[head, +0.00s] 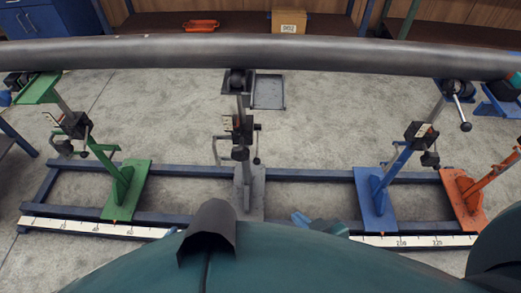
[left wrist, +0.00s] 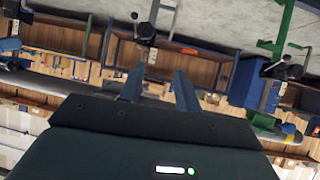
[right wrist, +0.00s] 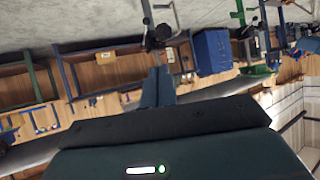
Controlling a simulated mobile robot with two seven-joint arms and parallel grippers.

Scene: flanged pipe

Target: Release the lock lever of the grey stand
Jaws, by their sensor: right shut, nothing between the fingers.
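The grey stand (head: 247,185) stands upright in the middle of the head view, under the long pipe (head: 250,55). A black round knob (head: 238,78) sits at its top, against the pipe; dark fittings and a thin handle (head: 257,150) are lower on its post. I cannot tell clearly which part is the lock lever or its position. My right gripper (head: 303,222) shows low in the head view, right of the stand's foot and apart from it. In the right wrist view its fingers (right wrist: 157,86) are together and empty. My left gripper (left wrist: 158,88) has its fingers apart, with nothing between them.
A green stand (head: 120,190) is left, a blue stand (head: 377,200) and an orange stand (head: 464,198) right. A blue base frame (head: 300,174) with a scale strip (head: 95,228) carries the stands. A grey tray (head: 269,92) lies behind the grey stand. Open floor lies between stands.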

